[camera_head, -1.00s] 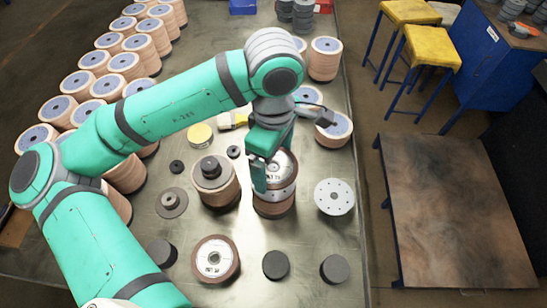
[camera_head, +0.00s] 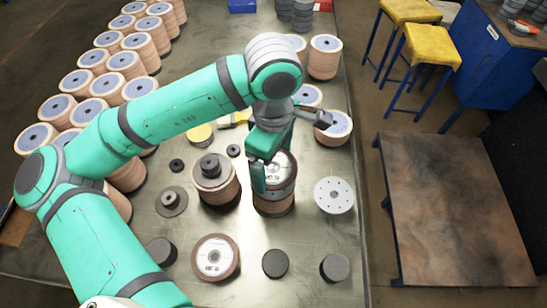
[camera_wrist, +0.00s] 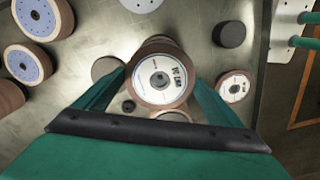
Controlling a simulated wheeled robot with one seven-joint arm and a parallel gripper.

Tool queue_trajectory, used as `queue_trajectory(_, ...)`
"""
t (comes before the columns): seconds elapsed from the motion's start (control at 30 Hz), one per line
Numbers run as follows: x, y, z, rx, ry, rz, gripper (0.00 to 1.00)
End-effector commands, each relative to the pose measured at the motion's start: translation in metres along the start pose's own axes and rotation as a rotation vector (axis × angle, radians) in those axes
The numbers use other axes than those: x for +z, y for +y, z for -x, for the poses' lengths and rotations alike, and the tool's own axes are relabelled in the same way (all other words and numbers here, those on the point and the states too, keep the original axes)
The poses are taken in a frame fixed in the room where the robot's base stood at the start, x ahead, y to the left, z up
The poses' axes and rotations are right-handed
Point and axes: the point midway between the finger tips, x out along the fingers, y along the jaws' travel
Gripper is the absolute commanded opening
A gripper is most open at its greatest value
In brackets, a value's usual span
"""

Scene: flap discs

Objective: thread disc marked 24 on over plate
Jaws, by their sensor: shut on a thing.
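My gripper (camera_head: 265,178) is shut on a brown-rimmed disc with a white printed label (camera_head: 279,166). It holds the disc flat at the top of a brown stack (camera_head: 272,207). In the wrist view the disc (camera_wrist: 160,76) sits between my two fingers (camera_wrist: 160,100), with a grey centre hole. I cannot read its number surely. The fingers hide part of the disc's side, and I cannot tell whether it touches the stack. A pale grey plate with small holes (camera_head: 333,196) lies on the table to the right; its edge shows in the wrist view (camera_wrist: 141,4).
Another labelled disc (camera_head: 215,257) lies at the front. Dark round pieces (camera_head: 275,263) (camera_head: 334,268) lie to its right. A stack with a dark fitting on top (camera_head: 211,170) stands close left. Many disc stacks fill the back left. The table's right edge is near the plate.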

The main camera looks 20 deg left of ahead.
Motion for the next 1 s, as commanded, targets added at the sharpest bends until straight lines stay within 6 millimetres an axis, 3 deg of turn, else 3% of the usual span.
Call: queue_trajectory(1.0,0.001,0.000,-0.020,0.000,-0.001,-0.002,0.63)
